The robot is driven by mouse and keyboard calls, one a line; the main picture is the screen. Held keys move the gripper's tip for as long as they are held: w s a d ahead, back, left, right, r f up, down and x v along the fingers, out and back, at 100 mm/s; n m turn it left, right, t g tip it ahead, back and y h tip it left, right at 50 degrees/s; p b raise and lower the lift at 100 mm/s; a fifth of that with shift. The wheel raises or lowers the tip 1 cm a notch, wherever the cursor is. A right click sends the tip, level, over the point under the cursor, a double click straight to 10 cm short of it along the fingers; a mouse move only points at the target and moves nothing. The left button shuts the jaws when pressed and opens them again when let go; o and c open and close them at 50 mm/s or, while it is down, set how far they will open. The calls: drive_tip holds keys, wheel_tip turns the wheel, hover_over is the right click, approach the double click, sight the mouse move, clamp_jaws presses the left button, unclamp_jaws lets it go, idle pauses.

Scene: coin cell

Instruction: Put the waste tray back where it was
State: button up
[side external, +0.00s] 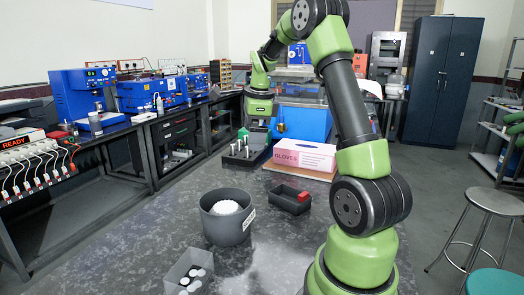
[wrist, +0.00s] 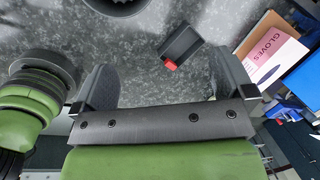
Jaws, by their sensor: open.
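Which container is the waste tray, I cannot tell for sure. A small dark rectangular tray (side external: 284,205) with a red piece at one end stands on the speckled bench; it also shows in the wrist view (wrist: 178,44). A grey open tray (side external: 174,279) holding several light and dark discs stands at the bench's front. My gripper (wrist: 160,72) is open, with nothing between its fingers. It is high above the bench toward the far end, apart from both trays. In the side external view its fingertips are hard to make out.
A round grey pot (side external: 226,232) with white contents stands between the two trays. A dark block with metal pegs (side external: 243,158) and a pink gloves box (side external: 304,157) are at the bench's far end. Bare bench (side external: 120,240) lies left of the pot.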

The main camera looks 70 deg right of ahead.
drive_tip(key=a+r+n+t, duration=0.1)
drive_tip(key=a+r+n, duration=0.25)
drive_tip(key=a, duration=0.25)
drive_tip(key=a+r+n+t, duration=0.1)
drive_tip(key=a+r+n, duration=0.1)
drive_tip(key=a+n, duration=0.25)
drive_tip(key=s+a+n+t+y, duration=0.1)
drive_tip(key=s+a+n, duration=0.4)
drive_tip(key=a+n, duration=0.3)
drive_tip(key=s+a+r+n+t+y, duration=0.1)
drive_tip(key=s+a+n+t+y, duration=0.1)
drive_tip(key=s+a+n, duration=0.4)
drive_tip(key=a+n, duration=0.2)
drive_tip(key=n, duration=0.2)
drive_tip(key=shift+s+a, duration=0.25)
drive_tip(key=shift+a, duration=0.15)
drive_tip(key=shift+r, duration=0.1)
